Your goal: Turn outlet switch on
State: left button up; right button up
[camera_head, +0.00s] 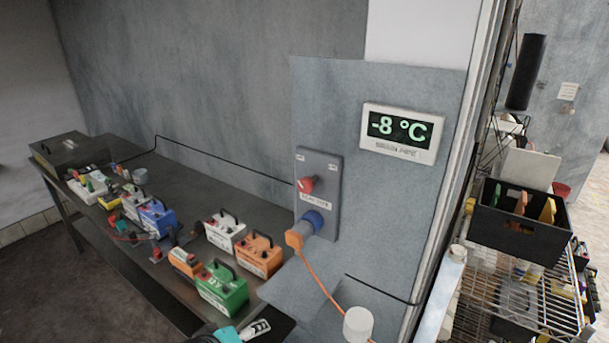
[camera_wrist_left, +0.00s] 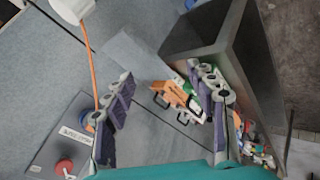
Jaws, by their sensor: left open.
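The outlet switch is a red rotary knob (camera_head: 307,184) on a grey outlet box (camera_head: 333,170), mounted on a metal wall panel. The knob also shows at the lower left of the left wrist view (camera_wrist_left: 65,167). Below the knob, a blue socket (camera_head: 313,220) holds an orange plug (camera_head: 295,239) with an orange cable. My left gripper (camera_head: 246,331) is only partly in view at the bottom edge of the head view, below and left of the box. In the left wrist view its two fingers (camera_wrist_left: 160,75) are spread with nothing gripped. The knob is apart from the fingers. My right gripper is not in view.
A display reading -8 °C (camera_head: 402,130) hangs above right of the box. A dark metal table (camera_head: 130,275) on the left bears several batteries, including a green one (camera_head: 222,290). A white cylinder (camera_head: 358,323) stands below the box. A wire shelf (camera_head: 487,275) is at right.

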pick_arm(q)
jog(key=w+d+r+n+t+h+p, duration=0.3)
jog(key=w+d+r+n+h+p, duration=0.35)
jog(key=w+r+n, duration=0.65)
jog(key=n+t+p, duration=0.3)
jog(key=n+p, duration=0.2)
jog(key=n, duration=0.5)
send_near(303, 187)
jog(key=x, duration=0.3)
jog(key=shift+h, duration=0.25)
jog(key=x, duration=0.7)
jog(key=shift+w+d+f, duration=0.1)
jog(key=shift+w+d, duration=0.15)
jog(key=shift+w, duration=0.1)
jog(key=c, duration=1.2)
